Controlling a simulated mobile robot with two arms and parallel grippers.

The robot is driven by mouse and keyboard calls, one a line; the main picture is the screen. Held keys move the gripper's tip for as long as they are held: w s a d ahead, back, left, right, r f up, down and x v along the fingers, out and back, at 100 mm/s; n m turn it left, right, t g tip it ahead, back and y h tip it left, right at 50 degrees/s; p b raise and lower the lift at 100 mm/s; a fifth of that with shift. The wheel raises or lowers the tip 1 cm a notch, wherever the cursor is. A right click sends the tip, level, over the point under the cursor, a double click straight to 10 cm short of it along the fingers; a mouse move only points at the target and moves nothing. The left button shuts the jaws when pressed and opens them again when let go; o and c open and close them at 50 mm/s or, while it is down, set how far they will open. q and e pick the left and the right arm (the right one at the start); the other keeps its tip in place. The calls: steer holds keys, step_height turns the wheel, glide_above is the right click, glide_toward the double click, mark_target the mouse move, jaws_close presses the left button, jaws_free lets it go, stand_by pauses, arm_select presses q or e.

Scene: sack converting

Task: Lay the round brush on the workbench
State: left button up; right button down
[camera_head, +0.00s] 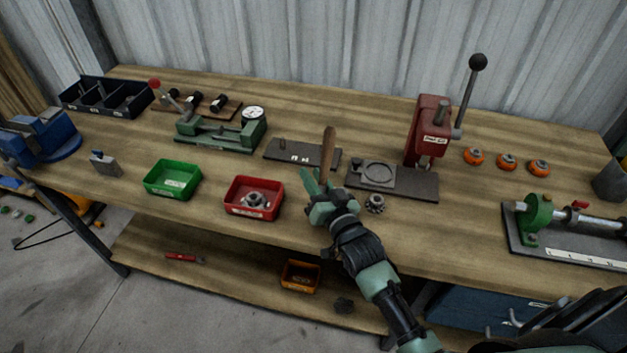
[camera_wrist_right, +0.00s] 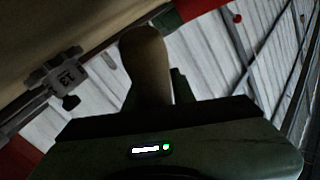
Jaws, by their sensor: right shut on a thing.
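The round brush shows as a brown wooden handle (camera_head: 328,145) that sticks up from my right gripper (camera_head: 325,188). The gripper is shut on it, and the handle leans only slightly. The handle also shows in the right wrist view (camera_wrist_right: 145,62), rising between the jaws. The bristle end is hidden or cannot be made out. In the head view, the gripper and brush are over the front part of the workbench (camera_head: 420,232), right of the red bin. I cannot tell whether the brush touches the bench. My left gripper is not in view.
A red bin (camera_head: 238,209) holding a metal part and a green bin (camera_head: 157,190) stand left of the gripper. A small toothed metal part (camera_head: 375,203) is close on its right. A red press (camera_head: 428,130) stands behind. Bare wood lies toward the right front.

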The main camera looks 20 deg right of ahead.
steer(key=shift+f, duration=0.6)
steer(key=c, duration=1.2)
jaws_free()
steer(key=shift+f, duration=0.15)
steer(key=shift+o, duration=0.2)
steer(key=s, duration=0.3)
steer(key=s+b, duration=0.1)
steer(key=s, duration=0.3)
steer(key=s+d, duration=0.1)
steer(key=s, duration=0.2)
steer(key=shift+s+b, duration=0.35)
steer(key=shift+s, duration=0.05)
steer(key=shift+s+r, duration=0.2)
steer(key=shift+s, duration=0.4)
